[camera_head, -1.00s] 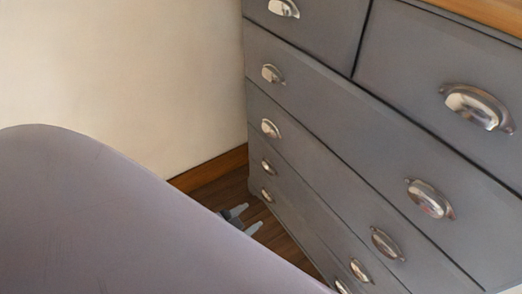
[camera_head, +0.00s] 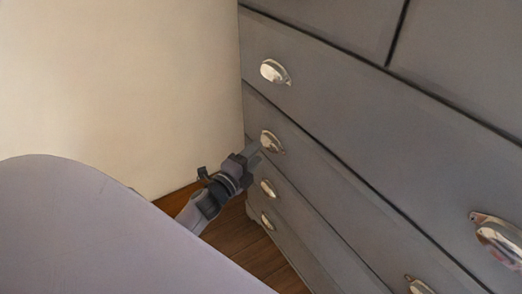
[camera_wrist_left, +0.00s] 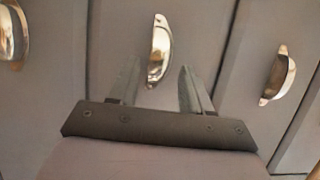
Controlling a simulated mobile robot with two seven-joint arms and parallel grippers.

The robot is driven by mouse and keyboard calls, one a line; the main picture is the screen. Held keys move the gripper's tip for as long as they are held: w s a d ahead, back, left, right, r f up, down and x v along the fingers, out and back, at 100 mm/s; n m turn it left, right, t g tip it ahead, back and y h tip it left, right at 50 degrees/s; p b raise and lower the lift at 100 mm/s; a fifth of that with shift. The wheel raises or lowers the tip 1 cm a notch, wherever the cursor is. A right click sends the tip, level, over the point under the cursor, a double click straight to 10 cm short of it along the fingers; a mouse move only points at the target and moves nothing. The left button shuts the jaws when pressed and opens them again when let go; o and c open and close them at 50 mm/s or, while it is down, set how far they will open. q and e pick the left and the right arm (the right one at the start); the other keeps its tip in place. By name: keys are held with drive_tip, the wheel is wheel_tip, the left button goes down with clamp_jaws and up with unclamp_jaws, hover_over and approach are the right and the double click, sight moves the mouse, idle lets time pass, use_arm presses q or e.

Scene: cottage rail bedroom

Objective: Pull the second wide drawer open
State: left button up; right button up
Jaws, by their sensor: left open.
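The grey chest's second wide drawer (camera_head: 330,198) is shut, its front flush with the others. Its left metal cup handle (camera_head: 271,141) is near the chest's left edge; its right handle (camera_head: 420,286) is cut by the bottom of the head view. My left gripper (camera_head: 256,152) is open and empty beside the left handle, fingers pointing at the drawer front. In the left wrist view a cup handle (camera_wrist_left: 160,48) lies ahead, lined up between the open fingers (camera_wrist_left: 160,76) and mostly beyond their tips. I cannot tell whether they touch it. My right gripper is out of view.
Other cup handles sit above (camera_head: 275,72) and below (camera_head: 268,188) on neighbouring shut drawers. A cream wall (camera_head: 120,80) stands left of the chest. A strip of wooden floor (camera_head: 235,235) is clear. My own grey body fills the lower left.

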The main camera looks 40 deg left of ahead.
use_arm(q)
drive_tip(key=w, duration=0.3)
drive_tip(key=shift+w, duration=0.35)
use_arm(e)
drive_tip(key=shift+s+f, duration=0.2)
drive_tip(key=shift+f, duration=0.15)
use_arm(q)
clamp_jaws()
drive_tip(key=shift+f, duration=0.1)
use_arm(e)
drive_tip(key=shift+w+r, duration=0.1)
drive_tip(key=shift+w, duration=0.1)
use_arm(q)
drive_tip(key=shift+s+f, duration=0.1)
drive_tip(key=shift+s, duration=0.05)
